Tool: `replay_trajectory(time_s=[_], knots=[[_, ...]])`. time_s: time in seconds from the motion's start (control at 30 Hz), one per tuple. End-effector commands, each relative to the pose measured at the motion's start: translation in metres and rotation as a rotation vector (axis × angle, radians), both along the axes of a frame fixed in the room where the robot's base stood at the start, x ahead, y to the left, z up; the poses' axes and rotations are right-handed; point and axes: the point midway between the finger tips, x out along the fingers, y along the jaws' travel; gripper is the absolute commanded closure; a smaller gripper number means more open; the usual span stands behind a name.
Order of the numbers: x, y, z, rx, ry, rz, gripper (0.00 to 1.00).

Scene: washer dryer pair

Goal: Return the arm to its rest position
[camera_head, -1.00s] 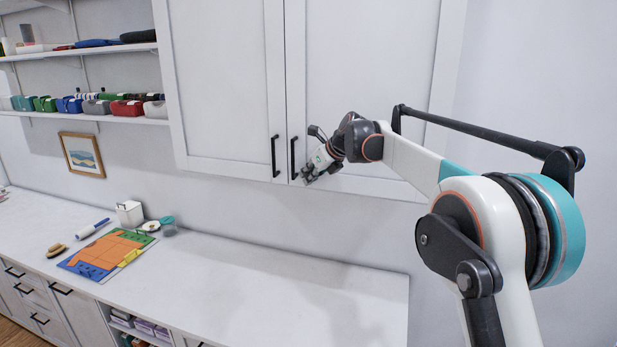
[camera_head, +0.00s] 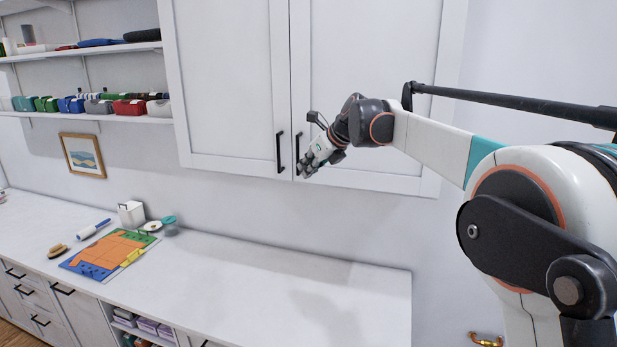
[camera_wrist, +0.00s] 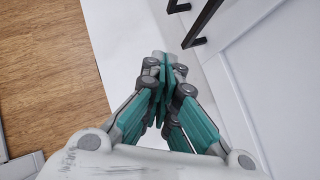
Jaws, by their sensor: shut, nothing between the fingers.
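My gripper (camera_head: 307,168) is in front of the white wall cabinet's doors, close to the right door's black handle (camera_head: 298,150). In the wrist view my gripper (camera_wrist: 165,70) has its teal fingers together with nothing between them. In that view two black handles (camera_wrist: 203,22) lie just beyond the fingertips, apart from them as far as I can see. My arm (camera_head: 435,140) reaches in from the right, bent, with its forearm in front of the right cabinet door (camera_head: 365,60). Both cabinet doors look shut.
Below is a long white counter (camera_head: 260,285), mostly bare on its right half. A colourful mat (camera_head: 110,253), a white container (camera_head: 131,213) and a brush (camera_head: 58,250) lie to the left. Shelves (camera_head: 90,118) with boxes hang at upper left. A brass hook-like fitting (camera_head: 486,339) shows at lower right.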

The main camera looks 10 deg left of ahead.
Motion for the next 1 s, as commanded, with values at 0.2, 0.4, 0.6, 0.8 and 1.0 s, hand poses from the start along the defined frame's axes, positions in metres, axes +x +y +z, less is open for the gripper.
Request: replay_trajectory(time_s=[0.2,0.4,0.6,0.8,1.0], knots=[[-0.023,0.004,0.022,0.000,0.001,0.002,1.00],[-0.034,-0.006,0.023,-0.024,-0.018,0.021,1.00],[-0.073,-0.067,-0.012,-0.197,-0.137,0.169,1.00],[-0.133,-0.135,-0.058,-0.431,-0.305,0.390,1.00],[-0.197,-0.190,-0.109,-0.660,-0.460,0.624,1.00]])
